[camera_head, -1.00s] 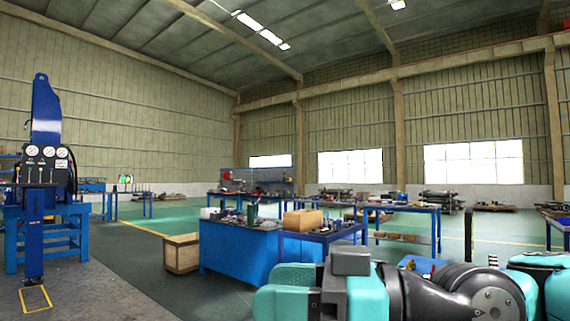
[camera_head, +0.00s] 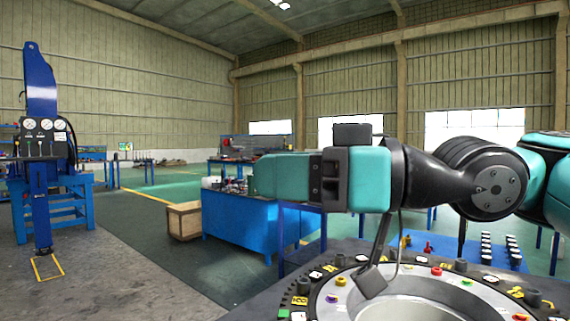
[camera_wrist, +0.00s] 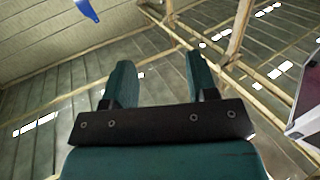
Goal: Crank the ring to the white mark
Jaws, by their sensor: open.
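A round device with a light grey ring (camera_head: 330,291) stands at the bottom right of the head view, cut off by the frame edge. Several coloured knobs and small white and yellow marks sit around it; I cannot tell which white one is the task's mark. A thin dark bent bar with a flat end (camera_head: 372,284) hangs over the ring's left part, possibly the crank. My gripper (camera_head: 258,177) points left, above and beyond the ring's left side, apart from it. In the wrist view its two teal fingers (camera_wrist: 158,68) are spread and empty.
A blue bench (camera_head: 240,225) with loose items stands behind, a wooden crate (camera_head: 184,222) beside it. A blue press with gauges (camera_head: 42,135) is at far left. A blue surface with dark pegs (camera_head: 487,256) lies behind the ring.

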